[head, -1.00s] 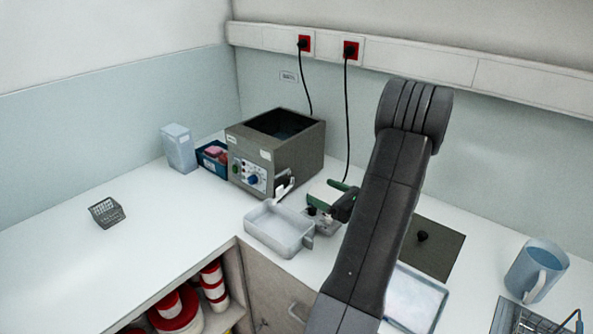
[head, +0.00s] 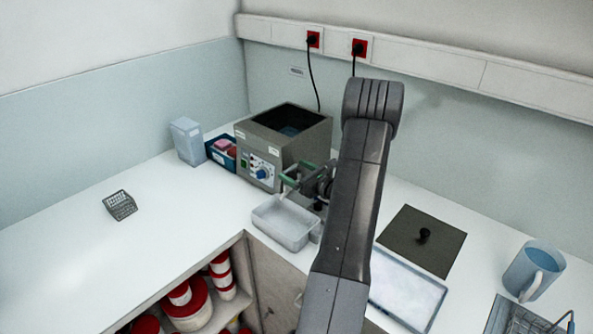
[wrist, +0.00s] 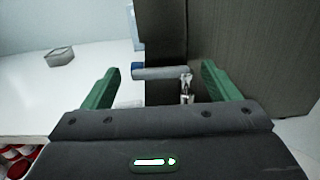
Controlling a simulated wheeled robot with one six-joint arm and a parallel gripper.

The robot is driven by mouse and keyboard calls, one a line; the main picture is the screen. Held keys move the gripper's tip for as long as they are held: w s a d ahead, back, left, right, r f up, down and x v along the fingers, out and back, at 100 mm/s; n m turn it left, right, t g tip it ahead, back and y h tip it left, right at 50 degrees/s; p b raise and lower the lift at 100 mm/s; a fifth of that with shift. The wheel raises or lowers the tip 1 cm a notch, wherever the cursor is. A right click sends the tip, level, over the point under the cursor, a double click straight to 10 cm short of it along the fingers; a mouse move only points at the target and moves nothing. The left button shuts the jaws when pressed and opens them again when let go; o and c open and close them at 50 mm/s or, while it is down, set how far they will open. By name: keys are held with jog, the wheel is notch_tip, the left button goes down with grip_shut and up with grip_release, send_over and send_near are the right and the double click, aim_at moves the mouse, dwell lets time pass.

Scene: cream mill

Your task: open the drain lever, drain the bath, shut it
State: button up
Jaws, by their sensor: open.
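The bath (head: 290,135) is a grey box with an open top and a front panel with a blue knob. In the wrist view its dark wall (wrist: 240,50) fills the upper right. A grey bar with a bluish left end, which looks like the drain lever (wrist: 160,73), lies crosswise between my fingers, beside a small metal fitting (wrist: 187,90). My gripper (wrist: 160,88) is open, its green fingers apart on either side of the lever; contact cannot be told. In the head view my gripper (head: 297,178) is at the bath's near right corner and hides the drain.
A pale tray (head: 285,222) stands below my gripper. A dark lid (head: 425,240) with a black knob and a blue jug (head: 533,270) are at right. A blue bin (head: 222,153) and a clear container (head: 187,142) stand left of the bath.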

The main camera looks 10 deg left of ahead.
aim_at(289, 170)
jog(key=c, duration=1)
jog(key=shift+d+f+n+g+b, duration=0.1)
jog(key=shift+n+g+b, duration=0.2)
jog(key=shift+g, duration=0.1)
jog(key=g, duration=0.1)
jog(key=n+g+y+b, duration=0.1)
jog(key=d+n+g+y+b, duration=0.1)
jog(key=shift+w+f, duration=0.1)
jog(key=shift+w, duration=0.15)
jog(key=n+g, duration=0.1)
jog(key=g, duration=0.1)
jog(key=n+g+b, duration=0.1)
jog(key=g, duration=0.1)
jog(key=n+g+y+b, duration=0.1)
jog(key=n, duration=0.1)
jog(key=shift+w+d+g, duration=0.3)
jog(key=shift+d+g, duration=0.1)
jog(key=n+g+p, duration=0.1)
jog(key=g, duration=0.1)
jog(key=n+g+p, duration=0.1)
jog(key=p, duration=0.1)
jog(key=w+n+g+p, duration=0.1)
jog(key=g, duration=0.1)
jog(key=shift+d+r+n+g+h+p, duration=0.3)
jog(key=shift+d+r+h, duration=0.05)
jog(key=shift+d+h, duration=0.05)
jog(key=shift+f+g+p, duration=0.15)
jog(key=shift+g+p, duration=0.15)
